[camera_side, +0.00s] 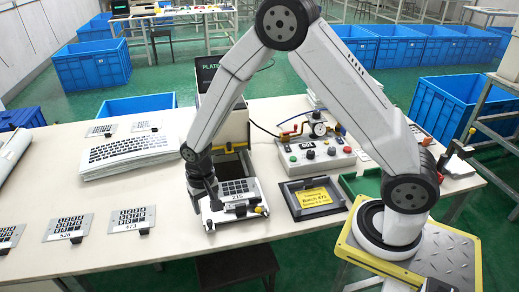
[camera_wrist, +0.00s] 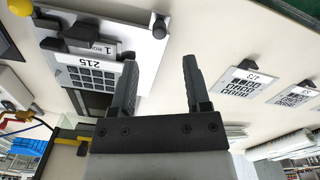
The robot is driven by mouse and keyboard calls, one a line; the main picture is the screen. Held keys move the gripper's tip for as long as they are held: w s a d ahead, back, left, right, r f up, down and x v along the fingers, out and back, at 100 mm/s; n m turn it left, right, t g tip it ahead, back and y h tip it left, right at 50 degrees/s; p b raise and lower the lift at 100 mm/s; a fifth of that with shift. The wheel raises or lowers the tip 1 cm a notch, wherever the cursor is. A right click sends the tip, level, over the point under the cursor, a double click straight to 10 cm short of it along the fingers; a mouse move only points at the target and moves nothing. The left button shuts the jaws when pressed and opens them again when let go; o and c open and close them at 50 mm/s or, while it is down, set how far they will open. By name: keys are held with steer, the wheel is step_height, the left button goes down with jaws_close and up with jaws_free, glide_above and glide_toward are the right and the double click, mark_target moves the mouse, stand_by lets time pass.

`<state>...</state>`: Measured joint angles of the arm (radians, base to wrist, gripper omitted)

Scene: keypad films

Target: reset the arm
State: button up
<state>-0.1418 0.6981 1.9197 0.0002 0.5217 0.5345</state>
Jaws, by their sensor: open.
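My gripper (camera_side: 203,192) hangs low over the white table at the left side of a small metal fixture (camera_side: 237,212). In the wrist view my gripper (camera_wrist: 160,72) is open, with nothing between its two fingers. A keypad film card marked 215 (camera_side: 238,190) lies on the fixture. My arm is bent in a high arch above the table. Whether the fingertips touch the table cannot be told.
More keypad cards lie on the table: one marked 526 (camera_side: 70,228) and one marked 671 (camera_side: 131,220). A stack of printed sheets (camera_side: 128,153) lies behind them. A black tray with a yellow label (camera_side: 310,198) and a gauge box (camera_side: 315,153) stand right of the fixture.

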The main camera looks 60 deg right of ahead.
steer(key=shift+r, duration=0.3)
steer(key=shift+s+d+r, duration=0.25)
steer(key=shift+r, duration=0.15)
steer(key=s+d+r+n+t, duration=0.1)
steer(key=s+d+r+n, duration=0.1)
steer(key=s+r, duration=0.2)
steer(key=s+d+r+n+t, duration=0.1)
steer(key=s+d+r+n, duration=0.1)
steer(key=s+r, duration=0.3)
steer(key=s+d, duration=0.1)
steer(key=s, duration=0.3)
steer(key=shift+d+r+n+t, duration=0.25)
steer(key=shift+n+t, duration=0.05)
steer(key=shift+c, duration=0.2)
stand_by(1.0)
